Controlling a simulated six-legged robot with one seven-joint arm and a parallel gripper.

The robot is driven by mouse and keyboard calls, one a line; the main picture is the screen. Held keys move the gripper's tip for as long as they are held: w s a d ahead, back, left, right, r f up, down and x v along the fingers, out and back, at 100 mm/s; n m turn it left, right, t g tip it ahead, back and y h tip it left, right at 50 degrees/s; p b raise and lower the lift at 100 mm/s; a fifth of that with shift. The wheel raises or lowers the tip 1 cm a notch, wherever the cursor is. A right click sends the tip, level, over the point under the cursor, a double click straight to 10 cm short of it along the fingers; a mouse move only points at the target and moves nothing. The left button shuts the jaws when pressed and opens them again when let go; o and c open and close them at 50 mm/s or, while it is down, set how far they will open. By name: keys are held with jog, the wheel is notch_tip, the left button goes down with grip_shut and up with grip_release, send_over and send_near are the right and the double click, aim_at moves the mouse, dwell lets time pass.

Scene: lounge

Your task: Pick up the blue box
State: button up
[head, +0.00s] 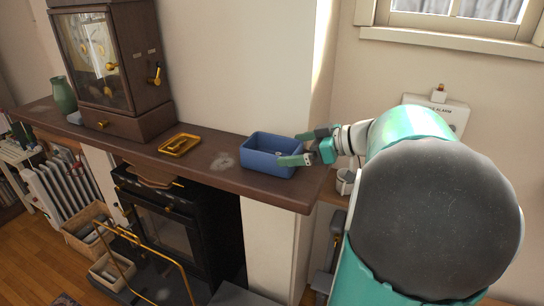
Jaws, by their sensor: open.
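The blue box (268,158) is an open-topped rectangular container standing upright near the right end of the brown mantel shelf (215,160). Something small and pale shows inside it, too small to make out. My gripper (298,147) comes in from the right, at the box's right side. Its two green fingers are apart, one near the far right rim and one nearer the front right rim. I cannot tell whether the fingers touch the box. My arm hides part of the wall and the area to the right.
A yellow tray (180,145) lies left of the box. A wooden cabinet (112,68) and green vase (62,95) stand farther left. Below are a black stove (165,220), baskets (88,226) and a white radiator (58,187). A wall alarm box (440,104) is behind my arm.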

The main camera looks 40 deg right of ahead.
aim_at(279, 149)
jog(key=x, duration=0.5)
jog(key=shift+s+r, duration=0.1)
jog(key=c, duration=0.9)
jog(key=shift+a+r, duration=0.1)
jog(key=shift+r, duration=0.15)
